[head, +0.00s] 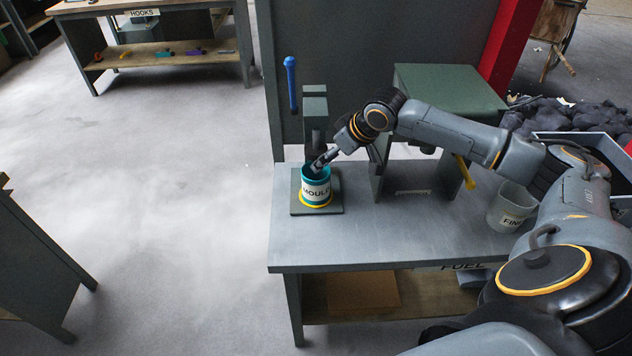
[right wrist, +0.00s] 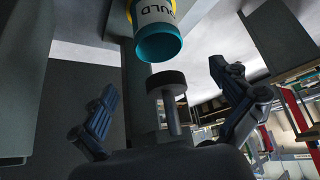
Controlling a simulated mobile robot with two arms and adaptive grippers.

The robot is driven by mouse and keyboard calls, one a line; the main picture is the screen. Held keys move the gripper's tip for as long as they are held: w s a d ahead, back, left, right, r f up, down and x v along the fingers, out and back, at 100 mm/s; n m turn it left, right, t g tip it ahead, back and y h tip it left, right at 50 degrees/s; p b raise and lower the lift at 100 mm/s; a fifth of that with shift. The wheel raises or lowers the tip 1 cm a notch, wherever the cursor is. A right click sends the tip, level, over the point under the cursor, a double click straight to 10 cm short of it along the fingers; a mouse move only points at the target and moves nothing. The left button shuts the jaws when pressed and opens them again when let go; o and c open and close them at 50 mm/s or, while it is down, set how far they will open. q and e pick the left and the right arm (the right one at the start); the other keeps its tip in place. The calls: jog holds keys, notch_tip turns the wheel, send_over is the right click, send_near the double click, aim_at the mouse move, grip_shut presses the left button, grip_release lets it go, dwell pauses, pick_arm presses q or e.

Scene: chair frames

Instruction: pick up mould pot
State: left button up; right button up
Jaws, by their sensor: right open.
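The mould pot (head: 317,190) is a teal cup with a white label reading MOULD and a yellow ring at its foot. It stands upright on a dark green square base plate (head: 334,208) at the left end of the grey bench. My right gripper (head: 322,160) is at the pot's rim, just above it in the head view. In the right wrist view the fingers (right wrist: 162,77) are spread open with no pot between them. The pot (right wrist: 158,35) shows past the fingertips at the top, its teal rim towards me. My left gripper is out of view.
A green press column with a blue lever (head: 291,85) rises behind the pot. Its round black ram (right wrist: 167,84) appears between my fingers in the wrist view. A green-topped stand (head: 450,90) and a pale bin labelled FIN (head: 507,207) occupy the bench to the right.

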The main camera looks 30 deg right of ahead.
aim_at(320, 172)
jog(key=x, duration=0.3)
jog(key=shift+w+f, duration=0.2)
jog(key=shift+f, duration=0.05)
jog(key=shift+w+f+p, duration=0.15)
jog(key=shift+f+p, duration=0.3)
jog(key=p+x, duration=0.1)
jog(key=x, duration=0.3)
jog(key=shift+f, duration=0.35)
jog(key=c, duration=1.8)
